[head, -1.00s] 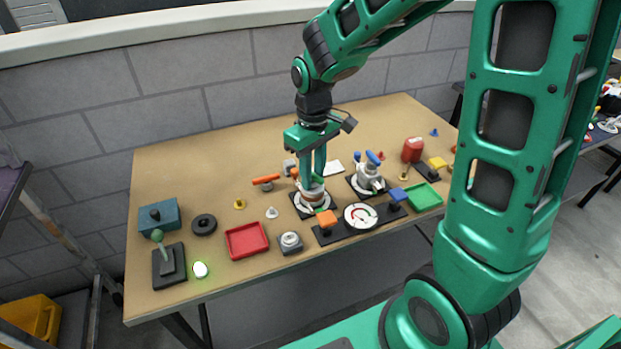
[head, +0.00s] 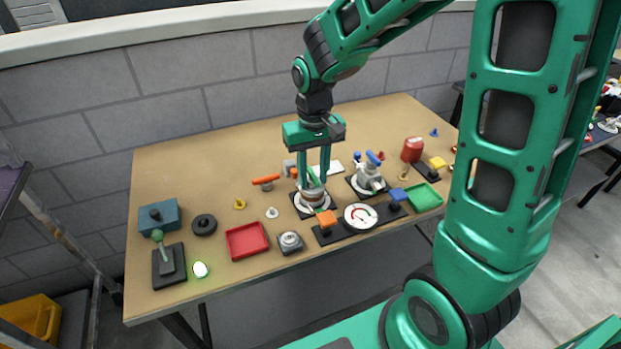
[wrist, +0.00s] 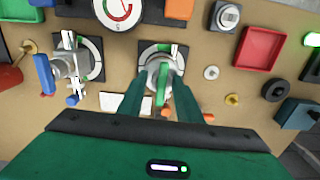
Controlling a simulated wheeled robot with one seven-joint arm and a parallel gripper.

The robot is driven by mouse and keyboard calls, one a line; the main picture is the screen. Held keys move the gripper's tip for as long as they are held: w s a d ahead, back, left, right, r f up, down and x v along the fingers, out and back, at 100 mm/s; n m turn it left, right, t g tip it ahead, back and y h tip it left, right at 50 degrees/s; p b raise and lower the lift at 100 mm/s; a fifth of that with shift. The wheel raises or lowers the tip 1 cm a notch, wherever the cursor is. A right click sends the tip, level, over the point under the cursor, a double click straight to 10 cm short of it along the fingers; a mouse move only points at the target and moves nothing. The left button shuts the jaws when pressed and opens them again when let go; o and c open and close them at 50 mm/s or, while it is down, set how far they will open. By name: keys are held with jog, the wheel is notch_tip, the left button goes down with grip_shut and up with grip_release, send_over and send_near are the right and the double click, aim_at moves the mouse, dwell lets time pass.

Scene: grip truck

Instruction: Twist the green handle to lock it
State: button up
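The green handle (wrist: 162,82) is on a round grey valve-like fixture with a white dial plate (wrist: 148,52) on a black square base. A green mark shows on the dial's rim. In the head view the handle (head: 314,180) is partly hidden by my fingers. My gripper (head: 315,183) points down over this fixture. In the wrist view the fingers (wrist: 160,88) stand on either side of the handle, with gaps visible. The gripper looks open around the handle, not clamped on it.
A similar fixture with a blue handle (head: 369,178) stands close on the right. The gauge (head: 360,216) and an orange block (head: 326,218) are in front. An orange-handled part (head: 266,181) and red tray (head: 247,240) lie left. Bare table is at the back left.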

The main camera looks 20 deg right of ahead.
aim_at(313, 174)
jog(key=shift+a+r, duration=0.1)
jog(key=shift+r, duration=3.65)
jog(key=s+d+m, duration=0.3)
jog(key=s+d, duration=0.5)
jog(key=s, duration=0.3)
jog(key=s+d+m, duration=0.3)
jog(key=s+d, duration=0.6)
jog(key=s, duration=0.3)
jog(key=shift+s, duration=0.2)
jog(key=shift+w+d, duration=0.1)
jog(key=shift+w, duration=0.05)
